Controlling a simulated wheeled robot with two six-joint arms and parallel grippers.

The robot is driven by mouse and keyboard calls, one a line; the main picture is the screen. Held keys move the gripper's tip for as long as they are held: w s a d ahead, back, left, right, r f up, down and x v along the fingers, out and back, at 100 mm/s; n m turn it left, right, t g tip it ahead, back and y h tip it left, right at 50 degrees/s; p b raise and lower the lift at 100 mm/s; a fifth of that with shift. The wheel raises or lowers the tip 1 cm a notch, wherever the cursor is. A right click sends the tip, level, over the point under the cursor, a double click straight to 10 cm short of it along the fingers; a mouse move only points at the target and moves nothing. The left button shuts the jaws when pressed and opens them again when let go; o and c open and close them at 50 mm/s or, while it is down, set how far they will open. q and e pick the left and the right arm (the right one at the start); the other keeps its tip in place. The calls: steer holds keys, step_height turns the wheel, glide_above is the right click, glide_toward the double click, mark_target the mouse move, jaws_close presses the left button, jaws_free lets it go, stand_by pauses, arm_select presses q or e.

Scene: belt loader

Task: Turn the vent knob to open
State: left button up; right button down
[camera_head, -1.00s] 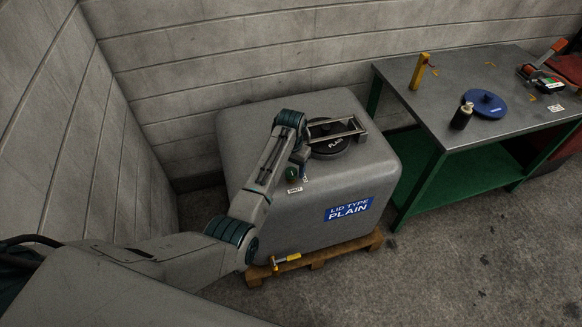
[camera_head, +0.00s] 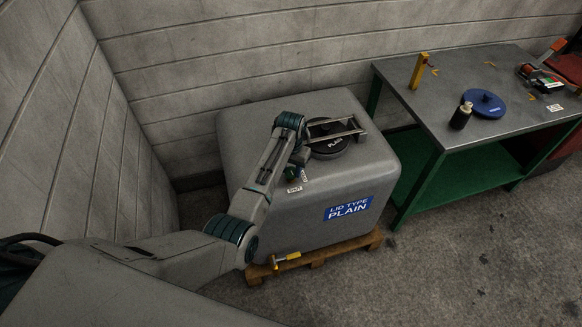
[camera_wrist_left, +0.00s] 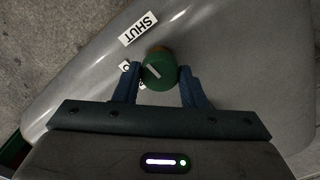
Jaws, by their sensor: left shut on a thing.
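The vent knob (camera_wrist_left: 158,72) is a small green round knob with a white pointer line, on the top of the grey tank (camera_head: 260,120). In the left wrist view the line lies diagonally, from upper left to lower right. A white SHUT label (camera_wrist_left: 138,28) sits above the knob there; a second label (camera_wrist_left: 126,66) is partly hidden by the left finger, so I cannot read it. My left gripper (camera_wrist_left: 158,76) is shut on the knob, one blue finger on each side. In the head view the knob (camera_head: 291,173) is small and partly covered. My right gripper is out of view.
The tank stands on a wooden pallet (camera_head: 318,257). A steel-topped bench (camera_head: 440,105) with a blue lid (camera_head: 485,103) and tools stands right. Walls are behind and left.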

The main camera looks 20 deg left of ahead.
arm_select(q)
steer(key=n+p, duration=0.2)
steer(key=shift+r+n+p, duration=0.3)
steer(key=shift+n, duration=0.1)
steer(key=n+p, duration=0.2)
steer(key=n, duration=0.2)
steer(key=shift+f+n+p, duration=0.1)
steer(key=shift+n+p, duration=0.2)
steer(key=n+p, duration=0.1)
steer(key=n, duration=0.3)
steer(key=shift+p, duration=0.35)
steer(key=n+p, duration=0.1)
steer(key=n, duration=0.4)
steer(key=shift+w+f+n, duration=0.1)
steer(key=shift+n, duration=0.3)
steer(key=o, duration=1)
